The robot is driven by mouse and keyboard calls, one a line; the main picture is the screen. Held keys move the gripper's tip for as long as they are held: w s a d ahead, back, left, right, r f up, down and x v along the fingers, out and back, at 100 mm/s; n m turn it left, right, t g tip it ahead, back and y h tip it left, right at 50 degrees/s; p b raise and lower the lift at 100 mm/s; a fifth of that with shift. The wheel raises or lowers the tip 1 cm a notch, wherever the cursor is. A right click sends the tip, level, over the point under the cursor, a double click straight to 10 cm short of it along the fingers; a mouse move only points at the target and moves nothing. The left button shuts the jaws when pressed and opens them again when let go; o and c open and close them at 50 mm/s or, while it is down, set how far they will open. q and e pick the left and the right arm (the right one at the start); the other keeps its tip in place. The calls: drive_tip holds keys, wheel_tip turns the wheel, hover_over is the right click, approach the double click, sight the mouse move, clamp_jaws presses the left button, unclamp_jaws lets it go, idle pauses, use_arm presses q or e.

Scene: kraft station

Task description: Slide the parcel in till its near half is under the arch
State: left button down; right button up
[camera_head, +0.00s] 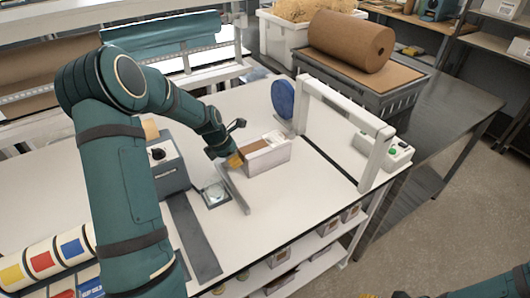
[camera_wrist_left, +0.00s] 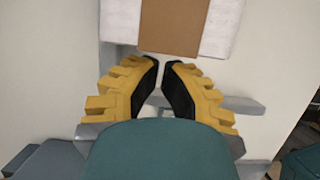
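The parcel (camera_head: 266,154) is a white box with a brown strip on top, lying on the white table to the left of the arch (camera_head: 345,104), a white frame. It is outside the arch's opening. The wrist view shows the parcel (camera_wrist_left: 220,28) just ahead of my fingertips. My left gripper (camera_head: 238,160) is at the parcel's near left end; its yellow fingers (camera_wrist_left: 161,62) are nearly together, with nothing between them. I cannot tell whether they touch the parcel. Only a sliver of my right gripper (camera_head: 385,295) shows at the bottom edge.
A grey rail (camera_head: 234,190) lies on the table beside the parcel's near end. A blue tape roll (camera_head: 283,98) stands by the arch's far post, and a control box with a green button (camera_head: 393,151) sits beyond the arch. The tabletop right of the parcel (camera_head: 312,165) is clear.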

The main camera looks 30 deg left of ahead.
sight(261, 144)
use_arm(q)
drive_tip(key=shift+w+d, duration=0.4)
drive_tip(key=shift+w, duration=0.4)
drive_tip(key=shift+w+d, duration=0.1)
drive_tip(key=shift+w, duration=0.05)
drive_tip(key=shift+w+d+p, duration=0.3)
drive_tip(key=shift+w+p, duration=0.05)
drive_tip(key=shift+w, duration=0.25)
drive_tip(key=shift+w+d+p, duration=0.3)
drive_tip(key=shift+w, duration=0.3)
drive_tip(key=shift+w+d+p, duration=0.25)
drive_tip(key=shift+w+d, duration=0.1)
drive_tip(key=shift+w, duration=0.3)
drive_tip(key=shift+w+d+p, duration=0.2)
drive_tip(key=shift+w+d, duration=0.15)
drive_tip(key=shift+w, duration=0.3)
drive_tip(key=shift+w+d, duration=0.1)
drive_tip(key=shift+w, duration=0.05)
drive_tip(key=shift+w+d+p, duration=0.25)
drive_tip(key=shift+w+d, duration=0.1)
drive_tip(key=shift+w, duration=0.25)
drive_tip(key=shift+w+d+p, duration=0.2)
drive_tip(key=shift+w+d, duration=0.1)
drive_tip(key=shift+w, duration=0.3)
